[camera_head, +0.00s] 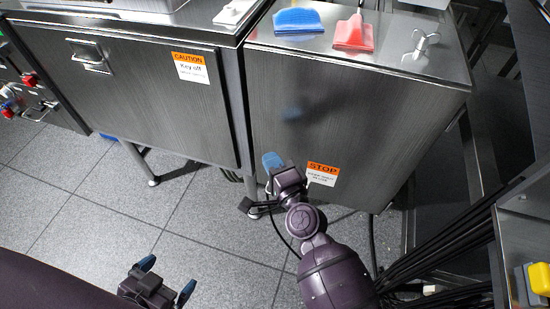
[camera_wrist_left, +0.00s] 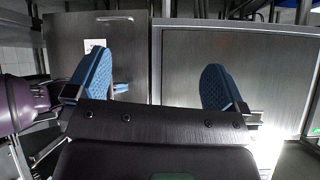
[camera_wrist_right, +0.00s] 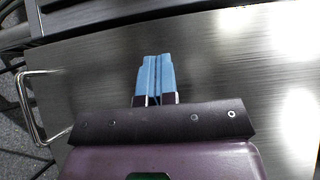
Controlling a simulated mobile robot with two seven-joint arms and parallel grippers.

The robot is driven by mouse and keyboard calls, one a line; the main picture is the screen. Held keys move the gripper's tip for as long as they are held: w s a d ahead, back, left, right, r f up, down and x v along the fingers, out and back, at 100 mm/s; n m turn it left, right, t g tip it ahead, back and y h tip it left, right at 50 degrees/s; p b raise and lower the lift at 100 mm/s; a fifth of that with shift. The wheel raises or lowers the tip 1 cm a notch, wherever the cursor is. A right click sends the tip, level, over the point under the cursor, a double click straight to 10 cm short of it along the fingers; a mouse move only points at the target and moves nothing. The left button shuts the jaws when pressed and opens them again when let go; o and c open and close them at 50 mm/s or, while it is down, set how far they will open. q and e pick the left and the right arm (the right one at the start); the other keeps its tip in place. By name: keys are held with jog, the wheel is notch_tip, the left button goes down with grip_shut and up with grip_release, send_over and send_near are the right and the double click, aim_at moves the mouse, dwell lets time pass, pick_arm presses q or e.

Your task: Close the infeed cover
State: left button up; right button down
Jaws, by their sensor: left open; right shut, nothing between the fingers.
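A bar handle (camera_wrist_right: 35,105) shows along the edge of the panel (camera_wrist_right: 230,85) in the right wrist view. My left gripper (camera_head: 160,281) is open and empty, low over the floor. Both blue fingers show apart in the left wrist view (camera_wrist_left: 155,90).
A second steel panel (camera_head: 140,105) with a CAUTION label (camera_head: 192,68) and handle (camera_head: 88,55) stands left. Blue (camera_head: 298,20) and red (camera_head: 354,33) tools lie on the right cabinet top. Dark rails (camera_head: 460,235) and cables crowd the right. Tiled floor (camera_head: 190,215) is open in front.

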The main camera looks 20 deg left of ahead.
pick_arm(q)
jog(key=shift+s+a+n+p, duration=0.1)
jog(key=shift+s+n+p, duration=0.2)
jog(key=shift+s+p, duration=0.5)
pick_arm(e)
jog(key=s, duration=1.1)
pick_arm(q)
jog(key=shift+s, duration=0.1)
pick_arm(e)
jog(key=shift+s, duration=0.1)
